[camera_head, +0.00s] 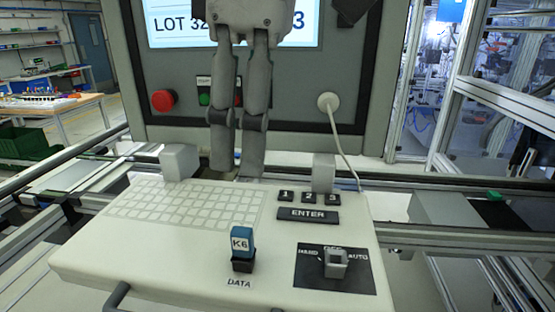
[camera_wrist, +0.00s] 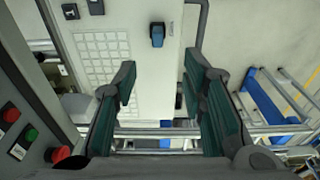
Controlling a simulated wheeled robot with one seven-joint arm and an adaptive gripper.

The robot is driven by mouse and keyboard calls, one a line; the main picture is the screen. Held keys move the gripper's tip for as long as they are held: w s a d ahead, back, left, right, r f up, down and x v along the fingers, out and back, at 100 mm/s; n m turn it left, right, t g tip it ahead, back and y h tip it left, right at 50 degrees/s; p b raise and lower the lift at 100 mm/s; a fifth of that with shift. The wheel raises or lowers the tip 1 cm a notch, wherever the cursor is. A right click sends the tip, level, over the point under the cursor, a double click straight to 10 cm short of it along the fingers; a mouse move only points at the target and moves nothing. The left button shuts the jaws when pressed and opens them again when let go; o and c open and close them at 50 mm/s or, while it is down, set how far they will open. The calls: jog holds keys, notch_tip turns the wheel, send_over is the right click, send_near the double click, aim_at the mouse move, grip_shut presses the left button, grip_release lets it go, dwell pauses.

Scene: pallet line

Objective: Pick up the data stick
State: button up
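The data stick (camera_head: 242,241) is a small blue block with a white K6 label. It stands upright in a dark socket above the word DATA on the pale console panel (camera_head: 150,262). It also shows in the wrist view (camera_wrist: 157,30), near the top edge, beyond my fingertips. My gripper (camera_head: 236,172) hangs in front of the screen housing, above and behind the stick, with its fingers pointing down. In the wrist view (camera_wrist: 161,76) the fingers are wide apart, with nothing between them. The gripper and the stick are apart.
A keypad (camera_head: 185,202) lies left of the stick. A red button (camera_head: 162,100) and a white cable (camera_head: 346,150) are on the upright housing. The space above the stick is clear.

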aim_at(242, 230)
jog(key=f, duration=0.4)
jog(key=a+f, duration=0.1)
jog(key=f, duration=0.8)
jog(key=shift+w+a+f, duration=0.25)
jog(key=shift+w, duration=0.05)
